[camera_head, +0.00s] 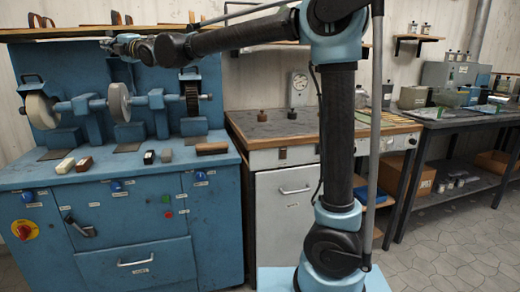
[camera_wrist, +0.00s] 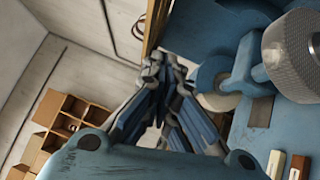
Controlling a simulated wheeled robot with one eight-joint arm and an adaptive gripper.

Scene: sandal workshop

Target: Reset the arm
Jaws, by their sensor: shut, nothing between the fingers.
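My arm stretches to the left across the head view, high above the blue grinding bench (camera_head: 110,182). My gripper (camera_head: 106,45) is at its far end, in front of the wooden shelf edge and above the grinding wheels. In the wrist view my gripper (camera_wrist: 160,62) has its fingers drawn together at the tips, shut and empty. It is apart from the wheels and the bench top.
Grinding wheels (camera_head: 119,102) and a dark brush wheel (camera_head: 192,98) stand on the bench. Small blocks (camera_head: 166,155) lie along its front. A wooden shelf (camera_head: 60,34) runs close behind my gripper. A grey-topped cabinet (camera_head: 262,130) stands right of the bench.

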